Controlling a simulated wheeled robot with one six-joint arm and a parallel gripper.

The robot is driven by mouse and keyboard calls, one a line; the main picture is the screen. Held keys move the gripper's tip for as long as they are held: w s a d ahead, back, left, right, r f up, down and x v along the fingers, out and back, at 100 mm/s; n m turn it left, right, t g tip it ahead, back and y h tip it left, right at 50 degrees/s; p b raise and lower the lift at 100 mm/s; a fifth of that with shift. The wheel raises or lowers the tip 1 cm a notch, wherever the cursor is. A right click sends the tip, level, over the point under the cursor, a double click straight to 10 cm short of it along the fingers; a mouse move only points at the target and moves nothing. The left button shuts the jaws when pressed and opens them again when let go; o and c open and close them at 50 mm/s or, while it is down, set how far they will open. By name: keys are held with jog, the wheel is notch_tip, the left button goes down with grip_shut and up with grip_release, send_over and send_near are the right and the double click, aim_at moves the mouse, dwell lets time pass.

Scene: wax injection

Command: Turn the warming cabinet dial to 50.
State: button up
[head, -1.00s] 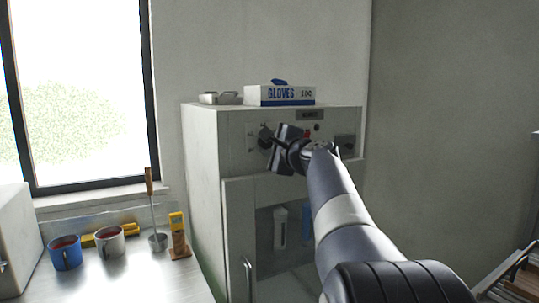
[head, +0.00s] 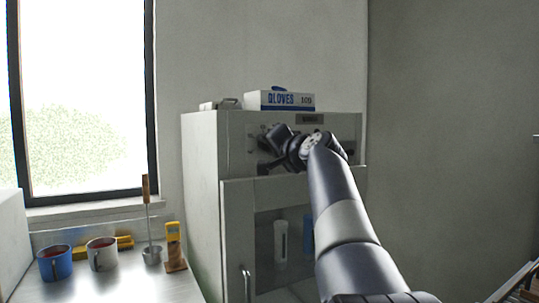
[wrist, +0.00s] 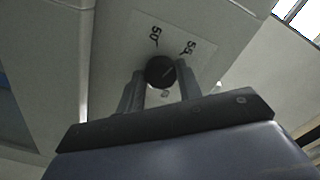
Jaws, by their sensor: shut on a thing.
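The warming cabinet (head: 201,160) is a pale grey box with a control panel along its top front and a windowed door below. Its dial (wrist: 159,69) is a dark round knob on a white plate in the wrist view. The numbers 50 and 55 are printed beyond it, 50 to the left and 55 to the right. A light mark on the dial lies on its right, 55 side; its exact reading is unclear. My gripper (wrist: 160,84) has one finger on each side of the dial and is shut on it. In the head view my gripper (head: 264,154) hides the dial.
A glove box (head: 281,101) and a small metal item (head: 220,104) sit on top of the cabinet.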

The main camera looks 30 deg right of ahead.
jog(key=n+b, duration=0.1)
jog(key=n, duration=0.1)
jog(key=n+b, duration=0.1)
jog(key=n, duration=0.2)
jog(key=shift+f+n+b, duration=0.25)
jog(key=shift+n+b, duration=0.05)
jog(key=shift+b, duration=0.1)
jog(key=shift+d+n+b, duration=0.15)
jog(key=shift+n+b, duration=0.65)
jog(key=shift+n, duration=1.5)
jog(key=o, duration=1)
jog(key=shift+r, duration=0.1)
jog(key=shift+c, duration=0.2)
jog(key=s+b, duration=0.1)
jog(key=s, duration=0.9)
jog(key=shift+s+d+b, duration=0.2)
jog(key=shift+s+b, duration=0.2)
